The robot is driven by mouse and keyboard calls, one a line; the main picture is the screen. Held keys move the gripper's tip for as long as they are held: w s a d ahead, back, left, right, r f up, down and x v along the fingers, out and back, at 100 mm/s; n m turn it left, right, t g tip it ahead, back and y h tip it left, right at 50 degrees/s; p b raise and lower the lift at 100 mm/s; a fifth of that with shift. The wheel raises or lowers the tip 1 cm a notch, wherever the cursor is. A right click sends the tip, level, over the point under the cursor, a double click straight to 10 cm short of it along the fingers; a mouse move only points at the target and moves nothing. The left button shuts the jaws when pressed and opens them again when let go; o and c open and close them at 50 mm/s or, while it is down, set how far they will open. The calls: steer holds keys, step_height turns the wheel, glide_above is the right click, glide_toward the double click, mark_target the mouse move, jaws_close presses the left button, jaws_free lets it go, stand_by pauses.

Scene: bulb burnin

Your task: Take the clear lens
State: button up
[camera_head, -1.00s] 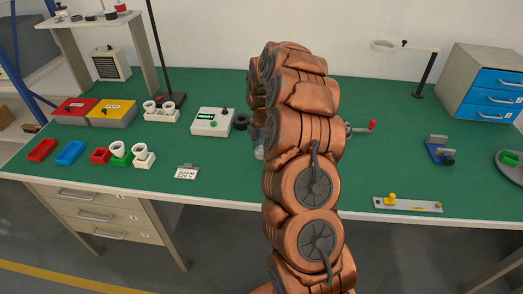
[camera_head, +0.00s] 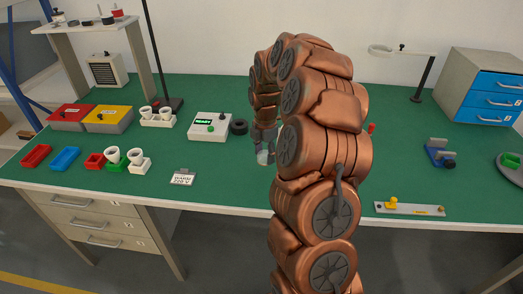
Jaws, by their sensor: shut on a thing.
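My gripper (camera_head: 264,147) is left of my copper-coloured arm, over the middle of the green bench. Its fingers are small and dark here. They are shut on a small pale, translucent piece, the clear lens (camera_head: 263,157), which shows at the fingertips. The fingers hide part of the lens, and I cannot tell how far above the bench top it is.
A white tester box (camera_head: 210,126) with a lit green display and a black ring (camera_head: 239,127) stand behind the gripper. A label card (camera_head: 183,178) lies front left. White cups (camera_head: 136,158) stand farther left. My arm hides the bench centre right.

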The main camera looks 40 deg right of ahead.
steer(key=s, duration=0.3)
steer(key=s+a+b, duration=0.1)
steer(key=s, duration=0.2)
steer(key=s+a+b, duration=0.1)
steer(key=s, duration=0.2)
steer(key=shift+r, duration=0.4)
steer(key=shift+s+a+r, duration=0.1)
steer(key=shift+s+r, duration=0.05)
steer(key=shift+s, duration=0.35)
steer(key=shift+s+a+r, duration=0.1)
steer(key=shift+s, duration=0.35)
steer(key=shift+s+r+p, duration=0.15)
steer(key=shift+r+p, duration=0.55)
steer(key=shift+r, duration=1.5)
